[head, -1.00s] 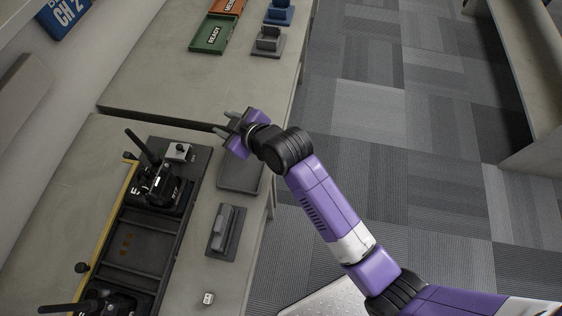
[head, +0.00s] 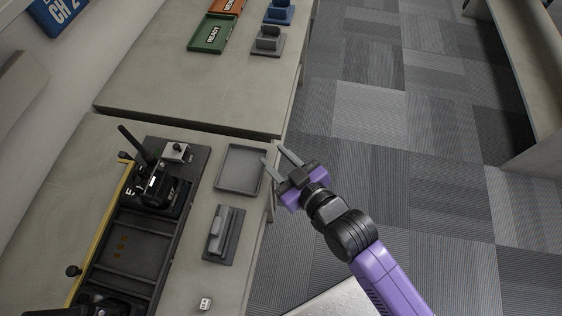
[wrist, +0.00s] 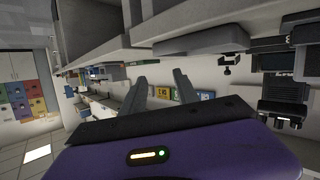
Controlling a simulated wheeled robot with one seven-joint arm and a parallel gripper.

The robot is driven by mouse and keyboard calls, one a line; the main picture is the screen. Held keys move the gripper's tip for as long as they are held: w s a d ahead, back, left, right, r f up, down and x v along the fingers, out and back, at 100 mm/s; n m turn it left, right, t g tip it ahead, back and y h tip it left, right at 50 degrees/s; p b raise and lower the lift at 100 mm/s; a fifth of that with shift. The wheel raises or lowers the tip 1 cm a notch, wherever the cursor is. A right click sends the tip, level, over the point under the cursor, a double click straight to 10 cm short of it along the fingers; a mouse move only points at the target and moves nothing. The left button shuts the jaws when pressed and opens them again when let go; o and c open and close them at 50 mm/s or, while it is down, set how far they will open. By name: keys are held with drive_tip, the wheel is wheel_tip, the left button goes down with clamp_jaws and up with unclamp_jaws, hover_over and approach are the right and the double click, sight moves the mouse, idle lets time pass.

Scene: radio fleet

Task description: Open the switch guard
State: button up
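My gripper (head: 279,160) is open and empty, beside the right edge of the near bench. Both fingers show apart in the wrist view (wrist: 160,84) with nothing between them. No part is plainly recognisable as a switch guard. A small light-grey box with a black knob (head: 176,151) stands on a dark plate behind the upright black radio (head: 150,189). A grey raised block (head: 217,229) sits on a dark base nearer me. My gripper is apart from both, to their right. I cannot tell whether either carries the guard.
An empty grey tray (head: 240,169) lies just left of my gripper. A black rack (head: 130,248) with a yellow edge holds radios on the left. A small white cube (head: 205,304) is at the front. Green (head: 209,34) and orange trays lie on the far bench.

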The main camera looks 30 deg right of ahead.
drive_tip(key=shift+s+d+f, duration=0.1)
drive_tip(key=shift+s+d, duration=0.15)
drive_tip(key=shift+s, duration=0.4)
drive_tip(key=shift+c, duration=0.5)
